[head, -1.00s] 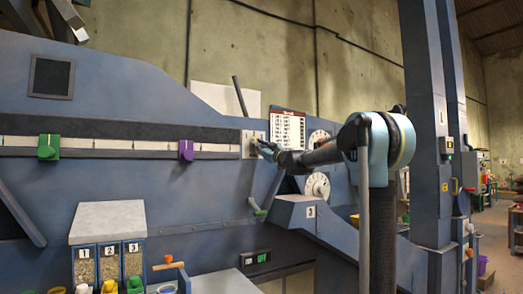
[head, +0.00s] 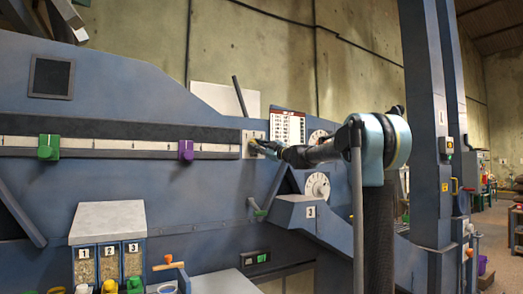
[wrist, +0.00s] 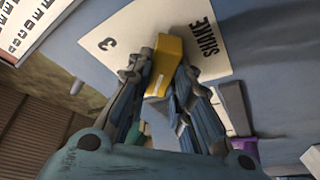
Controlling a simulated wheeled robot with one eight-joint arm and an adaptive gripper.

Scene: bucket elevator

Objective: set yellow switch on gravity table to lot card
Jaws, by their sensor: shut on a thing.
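The yellow switch (wrist: 168,62) sits on a white plate (wrist: 118,45) marked "SHAKE" and "3" in the wrist view. My gripper (wrist: 160,80) is shut on the switch, with a finger on each side of it. In the head view my gripper (head: 256,147) reaches the small pale plate (head: 249,152) at the right end of the long slider strip. The lot card (head: 288,127), a white sheet with rows of print, hangs just right of that plate; its text is too small to read. The gripper hides most of the switch and the other plate marks.
A green slider knob (head: 48,147) and a purple one (head: 186,151) sit on the strip to the left. A blue column (head: 425,120) stands at right.

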